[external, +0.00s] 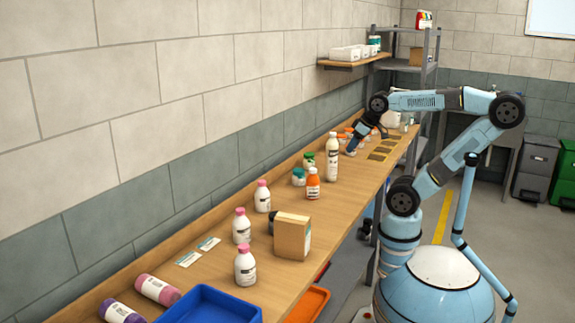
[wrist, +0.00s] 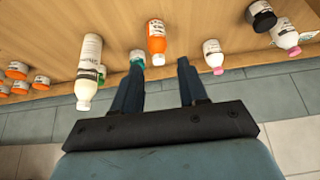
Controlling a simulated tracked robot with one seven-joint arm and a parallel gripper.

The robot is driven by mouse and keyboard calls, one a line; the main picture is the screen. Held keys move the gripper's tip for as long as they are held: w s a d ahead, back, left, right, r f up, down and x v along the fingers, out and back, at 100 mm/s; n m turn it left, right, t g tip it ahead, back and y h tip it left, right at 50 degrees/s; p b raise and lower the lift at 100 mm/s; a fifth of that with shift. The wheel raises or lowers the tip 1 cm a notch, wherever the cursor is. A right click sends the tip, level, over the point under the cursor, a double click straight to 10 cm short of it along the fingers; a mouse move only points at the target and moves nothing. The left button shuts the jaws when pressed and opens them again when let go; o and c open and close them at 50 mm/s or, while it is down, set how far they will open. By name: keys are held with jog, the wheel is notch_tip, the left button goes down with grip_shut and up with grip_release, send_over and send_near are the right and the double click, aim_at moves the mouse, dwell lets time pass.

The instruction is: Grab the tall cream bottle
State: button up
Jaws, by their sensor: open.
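My gripper (external: 351,147) is beyond the bottle in the external view, reaching down over the bench. In the wrist view my gripper (wrist: 160,68) has its two dark fingers spread apart with nothing held between them. The bottle is outside the fingers.
An orange bottle (external: 313,183) stands close to the cream bottle; it shows just ahead of my fingers in the wrist view (wrist: 157,43). A teal-capped jar (wrist: 137,57) is by my left finger. Pink-capped bottles (external: 262,196) and a cardboard box (external: 292,236) stand nearer.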

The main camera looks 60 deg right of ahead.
dwell(0.3)
jog(key=o, duration=0.9)
jog(key=shift+o, duration=0.2)
jog(key=m+t+y, duration=0.6)
jog(key=m+t, duration=0.6)
jog(key=m, duration=2)
send_near(329, 149)
jog(key=s+d, duration=0.2)
jog(key=d, duration=0.1)
jog(key=x, duration=0.4)
jog(key=f+x, duration=0.1)
jog(key=x, duration=0.8)
jog(key=shift+w+d+f, duration=0.2)
jog(key=shift+d, duration=0.05)
